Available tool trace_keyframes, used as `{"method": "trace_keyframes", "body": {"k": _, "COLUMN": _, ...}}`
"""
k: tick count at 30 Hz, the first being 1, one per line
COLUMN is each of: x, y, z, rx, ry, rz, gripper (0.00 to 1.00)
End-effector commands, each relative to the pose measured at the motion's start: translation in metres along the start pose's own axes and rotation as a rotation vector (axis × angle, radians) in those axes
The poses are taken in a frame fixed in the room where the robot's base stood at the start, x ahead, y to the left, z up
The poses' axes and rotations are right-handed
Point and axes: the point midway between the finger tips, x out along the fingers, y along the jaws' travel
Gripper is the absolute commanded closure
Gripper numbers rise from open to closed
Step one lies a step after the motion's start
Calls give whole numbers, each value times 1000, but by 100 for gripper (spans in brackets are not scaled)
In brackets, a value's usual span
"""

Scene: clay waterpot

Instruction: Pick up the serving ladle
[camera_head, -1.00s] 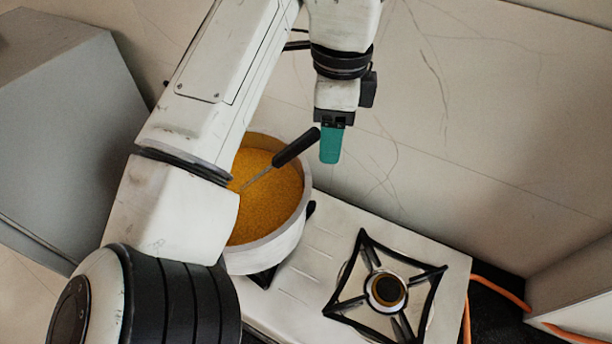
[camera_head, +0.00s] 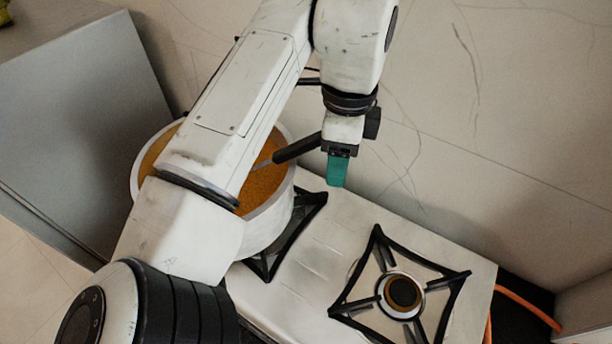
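The serving ladle's black handle (camera_head: 297,148) sticks out over the right rim of a white pot (camera_head: 270,222), leaning up to the right. Its thin metal shaft runs down into the pot, and its bowl is hidden. The pot holds orange-yellow food (camera_head: 263,185); my arm covers the pot's middle. My gripper (camera_head: 337,171) points down, with teal fingers just right of the handle's upper end. The fingers overlap in this view, so their opening is hidden. I cannot tell whether they touch the handle.
The pot sits left of centre on a black grate (camera_head: 300,223) of the white stove (camera_head: 300,290). A second burner (camera_head: 402,292) at the right is bare. A grey cabinet (camera_head: 80,120) stands at left, a marbled wall (camera_head: 520,140) behind. An orange hose (camera_head: 528,310) runs at right.

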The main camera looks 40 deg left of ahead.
Motion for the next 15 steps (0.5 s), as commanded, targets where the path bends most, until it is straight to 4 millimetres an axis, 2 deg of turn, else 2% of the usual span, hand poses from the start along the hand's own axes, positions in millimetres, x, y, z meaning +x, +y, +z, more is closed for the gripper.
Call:
{"method": "trace_keyframes", "body": {"k": 8, "x": 3, "y": 0, "z": 2, "rx": -2, "ry": 2, "rz": -1, "gripper": 47}}
{"method": "trace_keyframes", "body": {"k": 15, "x": 4, "y": 0, "z": 0, "rx": -1, "ry": -1, "rz": 0, "gripper": 67}}
